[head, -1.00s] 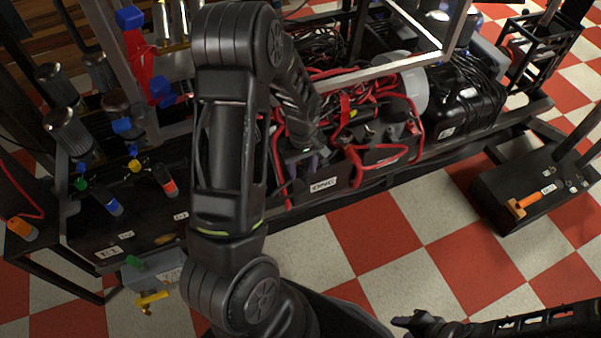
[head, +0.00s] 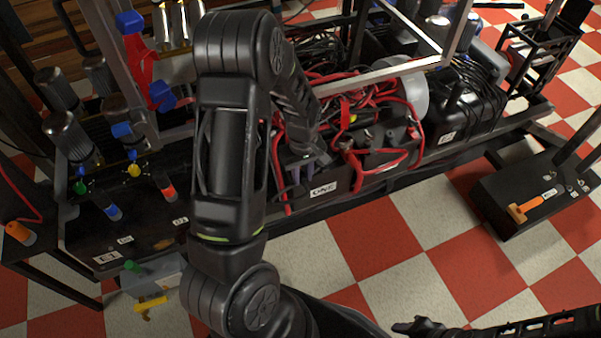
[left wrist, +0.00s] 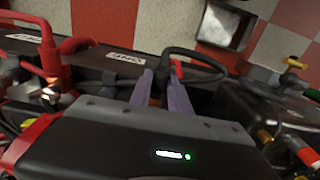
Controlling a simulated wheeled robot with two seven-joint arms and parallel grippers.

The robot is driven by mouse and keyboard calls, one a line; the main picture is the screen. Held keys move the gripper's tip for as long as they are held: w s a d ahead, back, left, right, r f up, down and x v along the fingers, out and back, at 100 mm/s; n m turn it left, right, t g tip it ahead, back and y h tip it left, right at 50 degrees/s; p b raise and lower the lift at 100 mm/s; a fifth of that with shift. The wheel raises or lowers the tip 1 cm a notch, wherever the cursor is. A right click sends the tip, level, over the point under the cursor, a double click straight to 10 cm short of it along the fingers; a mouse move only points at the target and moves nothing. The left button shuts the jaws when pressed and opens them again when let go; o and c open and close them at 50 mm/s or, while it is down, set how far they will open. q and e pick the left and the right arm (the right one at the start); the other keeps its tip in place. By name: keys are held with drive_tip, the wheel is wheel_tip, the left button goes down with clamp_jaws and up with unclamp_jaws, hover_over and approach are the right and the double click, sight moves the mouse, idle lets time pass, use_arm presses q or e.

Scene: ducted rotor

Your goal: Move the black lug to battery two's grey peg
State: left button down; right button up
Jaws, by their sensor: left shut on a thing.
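My left gripper (head: 300,170) reaches down over the tray's front edge, just left of the label marked ONE (head: 322,189). In the left wrist view its two purple-grey fingers (left wrist: 160,92) are close together. They are shut on a small dark piece, seemingly the black lug (left wrist: 164,72), from which a black cable (left wrist: 200,62) loops to the right. The lug is mostly hidden by the fingers. I cannot make out the grey peg of battery two. What seems to be my right gripper (head: 415,323) is at the bottom edge in the head view; its jaws are unclear.
Red cables (head: 375,110) crowd around the left gripper. A metal frame bar (head: 370,74) crosses behind it. A black case wrapped in cords (head: 470,105) stands to the right. Checkered floor (head: 400,230) lies open in front of the tray.

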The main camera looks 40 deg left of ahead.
use_arm(q)
drive_tip(key=shift+d, duration=0.1)
idle(0.4)
drive_tip(key=shift+s+d+p, duration=0.3)
drive_tip(key=shift+s+d, duration=0.15)
drive_tip(key=shift+d, duration=0.35)
drive_tip(key=shift+s+d+p, duration=0.3)
drive_tip(key=shift+s+d, duration=0.1)
drive_tip(key=shift+d, duration=0.4)
drive_tip(key=shift+s+d+r+p, duration=0.15)
drive_tip(key=shift+d+r+p, duration=0.1)
drive_tip(key=shift+r+p, duration=0.55)
drive_tip(key=shift+s+d+r+p, duration=0.1)
drive_tip(key=shift+d+r+p, duration=0.1)
drive_tip(key=shift+r+p, duration=0.55)
